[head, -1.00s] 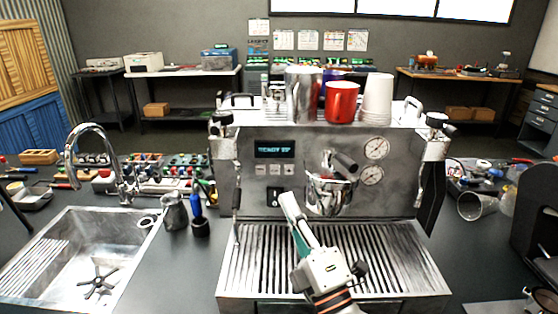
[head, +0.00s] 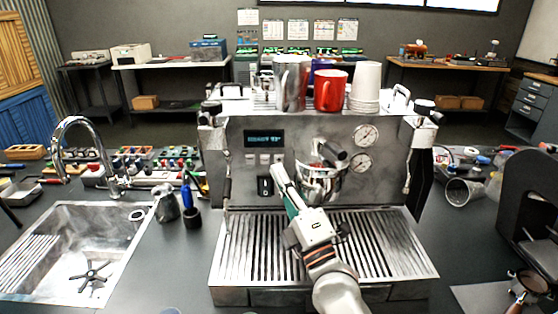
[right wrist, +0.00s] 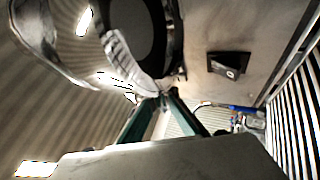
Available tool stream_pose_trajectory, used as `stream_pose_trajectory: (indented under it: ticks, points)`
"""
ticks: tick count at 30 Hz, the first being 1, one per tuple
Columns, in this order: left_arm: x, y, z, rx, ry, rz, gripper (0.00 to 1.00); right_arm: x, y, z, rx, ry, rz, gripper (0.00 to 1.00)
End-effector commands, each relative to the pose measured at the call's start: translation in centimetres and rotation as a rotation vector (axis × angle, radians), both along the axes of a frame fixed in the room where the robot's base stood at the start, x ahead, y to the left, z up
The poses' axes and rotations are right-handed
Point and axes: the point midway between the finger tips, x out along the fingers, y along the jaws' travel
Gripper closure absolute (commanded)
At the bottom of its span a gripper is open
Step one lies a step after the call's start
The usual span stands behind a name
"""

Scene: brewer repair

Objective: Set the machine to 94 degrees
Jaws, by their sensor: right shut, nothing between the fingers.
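The espresso machine (head: 225,140) stands on the counter. Its small dark display (head: 264,137) shows cyan text that seems to end in 93°; the rest is hard to read. A row of small light buttons (head: 264,158) sits under the display, with a black rocker switch (head: 265,186) below. The switch also shows in the right wrist view (right wrist: 229,65). My right gripper (head: 279,170) is shut and empty, its tip just below the right-hand button; I cannot tell whether it touches the panel. In the right wrist view its green fingers (right wrist: 165,101) meet. My left gripper is not in view.
A portafilter (head: 322,180) hangs right of my gripper, close to it. Two gauges (head: 363,147) are further right. A red mug (head: 331,91) and white cups (head: 365,85) stand on top. The slatted drip tray (head: 395,245) lies below; a sink (head: 75,245) is left.

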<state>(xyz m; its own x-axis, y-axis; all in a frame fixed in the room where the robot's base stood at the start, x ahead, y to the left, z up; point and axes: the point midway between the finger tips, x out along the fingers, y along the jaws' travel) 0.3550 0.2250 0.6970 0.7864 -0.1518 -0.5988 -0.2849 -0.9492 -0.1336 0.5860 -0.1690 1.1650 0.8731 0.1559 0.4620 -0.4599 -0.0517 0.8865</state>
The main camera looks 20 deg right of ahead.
Motion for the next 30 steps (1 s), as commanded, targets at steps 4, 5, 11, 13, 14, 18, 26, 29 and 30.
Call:
stream_pose_trajectory:
  ticks: [4,5,11,13,14,18,26,29,30]
  points:
    - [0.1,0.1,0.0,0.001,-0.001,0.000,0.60,1.3,-0.4,0.0,-0.001,-0.001,0.000,1.00]
    - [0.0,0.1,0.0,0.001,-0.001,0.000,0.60,1.5,-0.4,0.0,-0.002,-0.001,-0.001,1.00]
    - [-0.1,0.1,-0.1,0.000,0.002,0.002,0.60,2.0,-0.6,0.0,0.001,0.000,0.000,1.00]
    - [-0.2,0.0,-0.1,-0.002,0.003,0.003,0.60,2.1,-0.6,0.0,0.001,-0.001,0.000,1.00]
    - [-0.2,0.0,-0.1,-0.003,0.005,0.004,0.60,2.1,-0.6,0.0,0.001,-0.001,0.000,1.00]
    - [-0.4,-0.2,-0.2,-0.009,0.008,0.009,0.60,2.0,-0.6,0.0,0.000,0.000,-0.001,1.00]
    - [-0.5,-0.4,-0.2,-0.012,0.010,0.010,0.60,2.0,-0.6,0.0,0.000,0.000,0.000,1.00]
    - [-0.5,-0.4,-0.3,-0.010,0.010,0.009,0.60,2.0,-0.6,0.0,0.000,0.000,0.000,1.00]
    - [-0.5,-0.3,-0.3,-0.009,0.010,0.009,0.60,2.0,-0.6,0.0,0.000,0.000,0.000,1.00]
